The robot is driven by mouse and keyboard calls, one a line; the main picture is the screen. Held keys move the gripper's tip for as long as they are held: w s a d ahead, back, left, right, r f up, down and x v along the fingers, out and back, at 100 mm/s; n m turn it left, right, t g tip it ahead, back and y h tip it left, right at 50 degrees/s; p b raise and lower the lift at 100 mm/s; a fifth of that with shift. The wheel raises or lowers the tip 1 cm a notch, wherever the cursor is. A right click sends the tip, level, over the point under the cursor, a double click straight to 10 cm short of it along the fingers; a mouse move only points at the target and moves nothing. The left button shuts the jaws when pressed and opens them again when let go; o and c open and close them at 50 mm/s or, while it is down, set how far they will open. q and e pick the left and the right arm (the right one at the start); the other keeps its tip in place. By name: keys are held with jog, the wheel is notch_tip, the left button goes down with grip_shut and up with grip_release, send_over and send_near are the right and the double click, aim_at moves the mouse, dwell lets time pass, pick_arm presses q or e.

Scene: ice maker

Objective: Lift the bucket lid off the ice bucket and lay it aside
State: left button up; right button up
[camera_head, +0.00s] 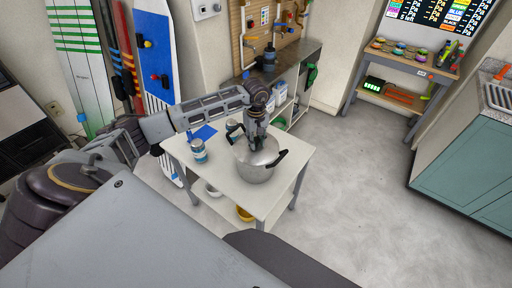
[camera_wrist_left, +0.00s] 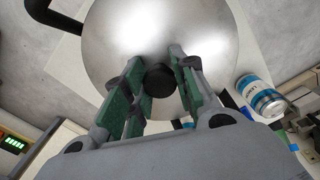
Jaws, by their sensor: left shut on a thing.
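The ice bucket (camera_head: 258,172) is a silver metal pot with black side handles, standing on a small white table (camera_head: 217,180). The bucket lid (camera_head: 262,150) is a silver dome on top of it, and it fills the upper part of the left wrist view (camera_wrist_left: 155,40). My left gripper (camera_head: 254,140) reaches down from above onto the middle of the lid. In the left wrist view its green-padded fingers (camera_wrist_left: 158,85) are around the black lid knob (camera_wrist_left: 160,80) and shut on it. The lid looks seated on the bucket. My right gripper is not in view.
A blue and white can (camera_head: 199,151) stands on the table left of the bucket, near a blue sheet (camera_head: 204,133). The can also shows in the left wrist view (camera_wrist_left: 261,96). Another small can (camera_head: 232,126) stands behind the bucket. The table's front left is clear.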

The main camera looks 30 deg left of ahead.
aim_at(256, 139)
pick_arm(q)
jog(key=c, duration=0.3)
jog(key=shift+r, duration=0.55)
notch_tip(256, 139, up, 7)
jog(key=shift+r+b, duration=0.15)
jog(key=shift+b, duration=0.55)
jog(key=shift+r, duration=0.8)
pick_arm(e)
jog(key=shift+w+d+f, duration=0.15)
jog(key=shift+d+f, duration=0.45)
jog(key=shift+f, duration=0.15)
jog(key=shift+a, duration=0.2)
